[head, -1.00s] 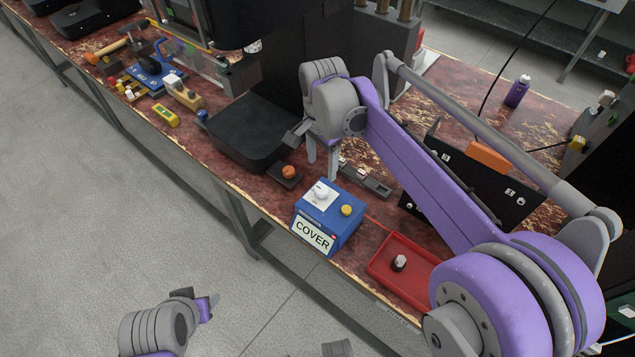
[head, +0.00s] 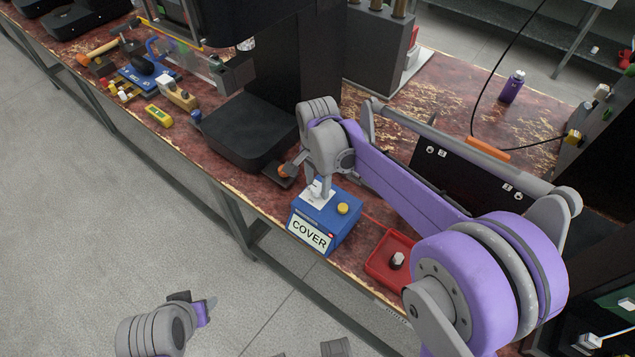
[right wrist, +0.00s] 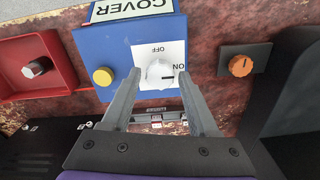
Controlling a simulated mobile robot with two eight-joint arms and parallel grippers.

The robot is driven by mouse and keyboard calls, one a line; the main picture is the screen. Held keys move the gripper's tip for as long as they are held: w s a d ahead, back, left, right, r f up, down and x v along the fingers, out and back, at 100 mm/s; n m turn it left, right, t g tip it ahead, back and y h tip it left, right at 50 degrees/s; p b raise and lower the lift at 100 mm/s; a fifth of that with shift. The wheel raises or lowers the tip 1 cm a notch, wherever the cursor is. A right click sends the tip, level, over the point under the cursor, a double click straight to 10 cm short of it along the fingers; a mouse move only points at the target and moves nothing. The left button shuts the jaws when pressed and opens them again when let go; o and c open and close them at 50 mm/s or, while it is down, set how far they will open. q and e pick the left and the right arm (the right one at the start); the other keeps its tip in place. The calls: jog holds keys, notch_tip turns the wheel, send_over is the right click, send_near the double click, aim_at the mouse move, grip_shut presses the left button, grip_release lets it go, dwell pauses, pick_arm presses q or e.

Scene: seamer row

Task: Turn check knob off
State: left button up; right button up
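The blue box (head: 338,226) with the COVER label stands on the bench's front edge. In the right wrist view its white plate carries a white knob (right wrist: 160,74) with ON and OFF marks. The knob's dark line points toward the ON side. My right gripper (head: 322,194) is over the box and hides most of the knob in the head view. In the right wrist view its two fingers (right wrist: 161,95) are apart, one on each side of the knob's near side, and hold nothing. My left gripper (head: 208,308) hangs over the floor, away from the bench; its opening is unclear.
A yellow button (right wrist: 103,77) sits beside the knob on the box. An orange knob (right wrist: 241,66) on a dark base is close by. A red tray (head: 376,262) with a white-topped knob stands right of the box. A black machine base (head: 238,132) is behind left.

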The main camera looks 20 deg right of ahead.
grip_shut()
jog(key=n, duration=0.4)
jog(key=shift+n, duration=0.3)
jog(key=n, duration=0.4)
jog(key=shift+n, duration=0.3)
jog(key=n, duration=0.4)
jog(key=shift+p, duration=0.3)
jog(key=shift+n, duration=2.3)
